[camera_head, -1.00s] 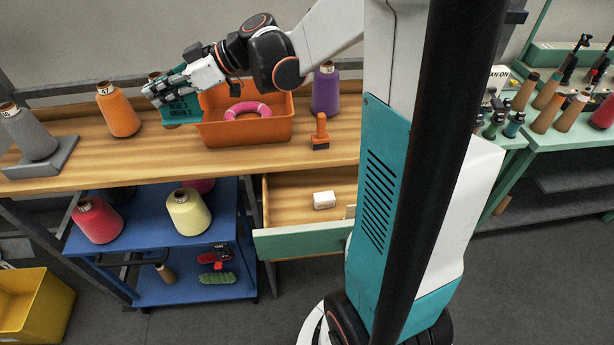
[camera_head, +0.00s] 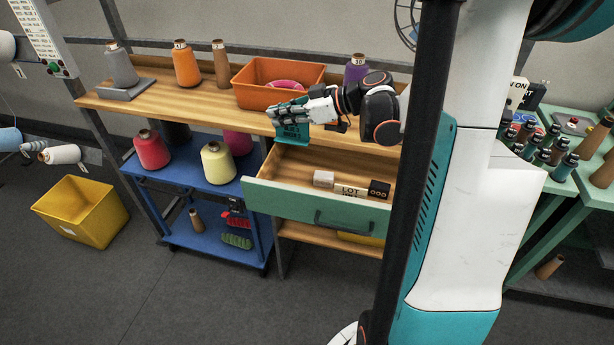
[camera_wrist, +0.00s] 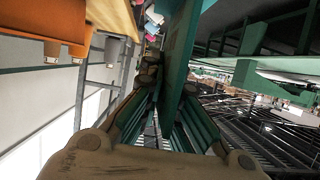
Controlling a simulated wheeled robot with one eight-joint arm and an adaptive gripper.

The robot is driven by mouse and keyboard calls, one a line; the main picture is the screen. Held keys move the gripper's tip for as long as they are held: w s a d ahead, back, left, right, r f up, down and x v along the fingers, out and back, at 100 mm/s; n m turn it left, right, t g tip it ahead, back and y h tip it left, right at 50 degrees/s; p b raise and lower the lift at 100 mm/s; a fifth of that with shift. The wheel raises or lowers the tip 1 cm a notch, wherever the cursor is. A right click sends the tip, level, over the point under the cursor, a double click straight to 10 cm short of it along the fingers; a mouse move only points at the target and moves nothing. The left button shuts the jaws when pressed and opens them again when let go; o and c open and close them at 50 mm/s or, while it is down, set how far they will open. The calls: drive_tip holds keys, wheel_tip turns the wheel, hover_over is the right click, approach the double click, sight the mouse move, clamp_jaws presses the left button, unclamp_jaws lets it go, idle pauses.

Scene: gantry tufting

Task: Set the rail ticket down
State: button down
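The rail ticket (camera_head: 292,133) is a teal-green card with lettering, hanging below my gripper. My gripper (camera_head: 288,112) is shut on its upper part, in front of the orange bin (camera_head: 255,98) and over the rear of the open drawer (camera_head: 268,198). In the wrist view the ticket (camera_wrist: 181,55) stands edge-on between the fingers of my gripper (camera_wrist: 168,88). The ticket appears held in the air, near the bench's front edge; I cannot tell whether it touches anything.
The open drawer holds a small white block (camera_head: 323,179), a LOT label (camera_head: 351,191) and a black block (camera_head: 379,189). Yarn cones line the wooden bench (camera_head: 180,99). A blue cart (camera_head: 190,178) with cones stands left, a yellow bin (camera_head: 82,211) on the floor.

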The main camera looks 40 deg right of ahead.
wheel_tip(320, 180, down, 19)
drive_tip(key=b, duration=0.6)
drive_tip(key=shift+r, duration=0.15)
drive_tip(key=shift+f+b, duration=0.2)
drive_tip(key=shift+b, duration=0.15)
drive_tip(key=c, duration=1.8)
unclamp_jaws()
drive_tip(key=shift+r, duration=0.15)
drive_tip(key=shift+r+p, duration=0.15)
drive_tip(key=shift+p, duration=0.15)
drive_tip(key=p+v, duration=0.2)
drive_tip(key=v, duration=1)
drive_tip(key=shift+p, duration=0.4)
